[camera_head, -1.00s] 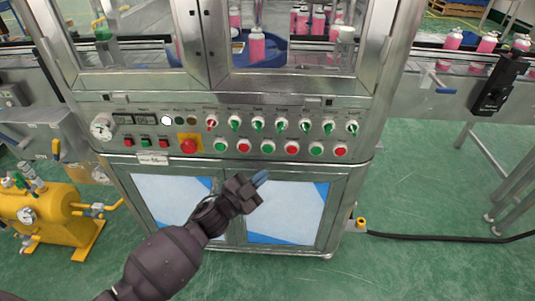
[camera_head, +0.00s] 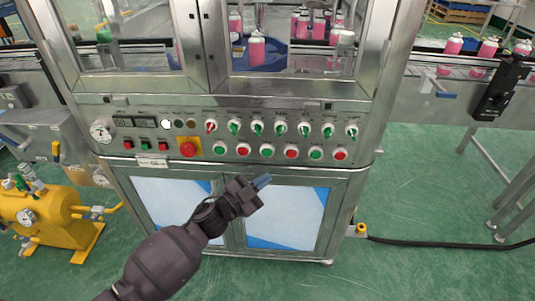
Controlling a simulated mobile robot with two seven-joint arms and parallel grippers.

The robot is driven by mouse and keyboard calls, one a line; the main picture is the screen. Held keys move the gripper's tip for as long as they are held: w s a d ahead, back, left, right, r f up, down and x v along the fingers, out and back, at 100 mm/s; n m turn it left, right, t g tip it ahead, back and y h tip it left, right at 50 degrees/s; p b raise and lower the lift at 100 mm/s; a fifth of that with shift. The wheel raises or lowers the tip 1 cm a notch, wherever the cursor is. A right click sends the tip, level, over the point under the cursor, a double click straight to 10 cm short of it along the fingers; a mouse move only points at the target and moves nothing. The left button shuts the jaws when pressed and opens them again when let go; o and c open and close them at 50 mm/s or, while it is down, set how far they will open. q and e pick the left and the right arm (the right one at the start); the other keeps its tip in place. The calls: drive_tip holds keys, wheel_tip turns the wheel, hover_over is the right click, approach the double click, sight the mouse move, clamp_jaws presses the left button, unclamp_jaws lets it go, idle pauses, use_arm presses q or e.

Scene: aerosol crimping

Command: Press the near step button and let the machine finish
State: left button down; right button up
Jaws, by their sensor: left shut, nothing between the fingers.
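The control panel runs across the machine's front. Its lower row alternates green and red push buttons, from the left green button (camera_head: 219,148) to the right red button (camera_head: 340,155). Rotary switches (camera_head: 280,129) sit above. I cannot read which one is the step button. My right gripper is not in view.
A red emergency stop (camera_head: 188,149) on a yellow plate sits left of the button row. Pink cans (camera_head: 256,48) stand behind the glass, others (camera_head: 488,48) on the right conveyor. A yellow tank (camera_head: 45,217) stands left. A black cable (camera_head: 440,242) lies on the floor.

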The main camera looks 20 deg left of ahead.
sight(267, 152)
use_arm(q)
drive_tip(key=w+a+b, duration=0.1)
drive_tip(key=w+a, duration=0.1)
drive_tip(key=w, duration=0.4)
drive_tip(key=shift+w, duration=0.3)
idle(0.4)
idle(0.9)
drive_tip(key=shift+w, duration=0.2)
idle(0.5)
drive_tip(key=shift+w+a, duration=0.1)
drive_tip(key=shift+w, duration=0.15)
